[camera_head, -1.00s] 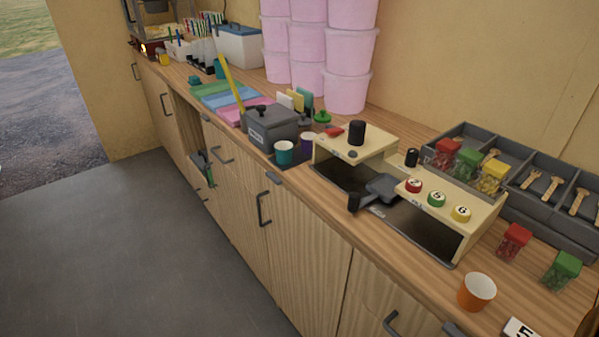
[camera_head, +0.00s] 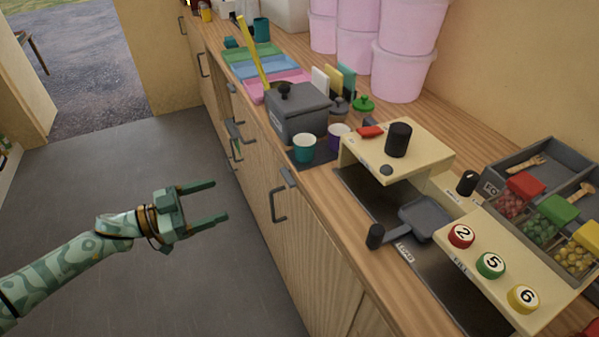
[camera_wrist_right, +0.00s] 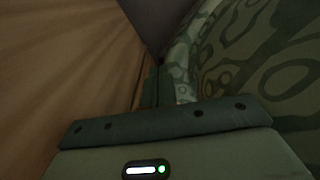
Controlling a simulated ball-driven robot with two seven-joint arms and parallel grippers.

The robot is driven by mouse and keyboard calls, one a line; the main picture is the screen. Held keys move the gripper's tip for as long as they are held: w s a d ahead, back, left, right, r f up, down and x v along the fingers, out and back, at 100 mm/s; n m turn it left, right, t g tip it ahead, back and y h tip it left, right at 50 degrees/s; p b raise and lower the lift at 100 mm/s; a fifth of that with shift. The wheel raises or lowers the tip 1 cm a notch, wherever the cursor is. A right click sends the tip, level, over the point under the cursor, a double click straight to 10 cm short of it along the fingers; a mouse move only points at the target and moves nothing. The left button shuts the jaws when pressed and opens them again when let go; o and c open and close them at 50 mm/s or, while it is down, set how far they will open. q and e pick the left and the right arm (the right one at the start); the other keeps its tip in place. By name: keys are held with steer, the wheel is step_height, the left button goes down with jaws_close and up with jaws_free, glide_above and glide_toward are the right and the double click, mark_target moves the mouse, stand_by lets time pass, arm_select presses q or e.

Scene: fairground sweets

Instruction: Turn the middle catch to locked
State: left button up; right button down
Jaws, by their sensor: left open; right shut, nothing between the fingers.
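My left gripper (camera_head: 219,199) is open and empty in the head view, in the air over the floor, left of the cabinet fronts and apart from them. A small grey catch (camera_head: 289,177) sits at the counter's front edge above a door with a dark handle. Another small grey catch (camera_head: 231,88) shows farther back along the edge. I cannot tell which one is the middle catch, nor how either is turned. My right gripper is outside the head view. The right wrist view is dark and shows its green body (camera_wrist_right: 170,122); its fingers are hardly visible, with nothing seen held.
The wooden counter carries a grey pot (camera_head: 298,112), a teal cup (camera_head: 304,148), a cream machine with numbered buttons (camera_head: 490,265) and a small grey pan (camera_head: 428,218). Pink tubs (camera_head: 402,68) stand against the wall. Door handles (camera_head: 274,206) stick out. The floor (camera_head: 120,170) is clear.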

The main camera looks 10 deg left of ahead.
arm_select(q)
steer(key=b, duration=0.3)
glide_toward(284, 178)
steer(key=shift+n, duration=0.3)
steer(key=x, duration=0.8)
steer(key=shift+w+d+r, duration=0.1)
steer(key=shift+d, duration=0.1)
arm_select(e)
steer(key=f, duration=0.1)
steer(key=s+f, duration=0.1)
steer(key=shift+s+f, duration=0.2)
steer(key=shift+f, duration=0.1)
arm_select(q)
steer(key=c, duration=1)
